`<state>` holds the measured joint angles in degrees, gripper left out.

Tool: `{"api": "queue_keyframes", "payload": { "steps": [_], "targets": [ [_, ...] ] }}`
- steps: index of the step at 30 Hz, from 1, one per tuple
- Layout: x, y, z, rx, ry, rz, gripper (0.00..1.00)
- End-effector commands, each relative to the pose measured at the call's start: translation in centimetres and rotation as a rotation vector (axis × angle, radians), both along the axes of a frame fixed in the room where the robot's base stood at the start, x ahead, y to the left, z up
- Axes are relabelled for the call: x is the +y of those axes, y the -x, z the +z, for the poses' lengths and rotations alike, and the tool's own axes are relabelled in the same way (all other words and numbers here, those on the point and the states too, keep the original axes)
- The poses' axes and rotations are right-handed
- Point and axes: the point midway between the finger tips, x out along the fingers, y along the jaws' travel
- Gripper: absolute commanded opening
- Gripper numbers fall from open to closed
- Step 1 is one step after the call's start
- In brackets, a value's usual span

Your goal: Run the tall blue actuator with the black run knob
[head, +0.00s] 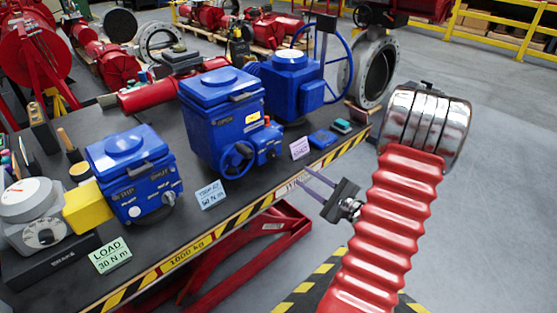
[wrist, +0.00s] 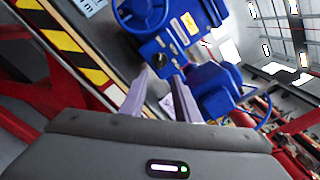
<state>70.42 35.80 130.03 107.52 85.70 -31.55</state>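The tall blue actuator (head: 209,117) stands mid-bench in the head view, with a blue handwheel (head: 237,160) low on its front. In the wrist view its blue front shows at the top with the handwheel (wrist: 143,12) and a black knob (wrist: 161,60). My gripper (head: 308,180) is in front of the bench's edge, right of the tall actuator. Its two pale fingers are apart with nothing seen between them. In the wrist view the gripper's fingertips (wrist: 161,76) appear on either side of the knob's lower edge; I cannot tell the distance to it.
A shorter blue actuator (head: 128,167) with a yellow block (head: 88,208) stands left. Another blue actuator (head: 290,85) with a large handwheel stands right. A small blue item (head: 322,138) lies right.

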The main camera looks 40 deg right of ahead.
Motion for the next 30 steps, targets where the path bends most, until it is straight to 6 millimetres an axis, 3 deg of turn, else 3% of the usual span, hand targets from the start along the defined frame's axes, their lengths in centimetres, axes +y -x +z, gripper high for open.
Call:
{"api": "queue_keyframes", "payload": {
  "steps": [8, 30],
  "targets": [
    [0.2, -2.1, 0.0, 0.001, 0.000, 0.005, 0.29],
    [0.4, -12.6, 0.0, 0.001, 0.000, 0.004, 0.29]
  ]
}}
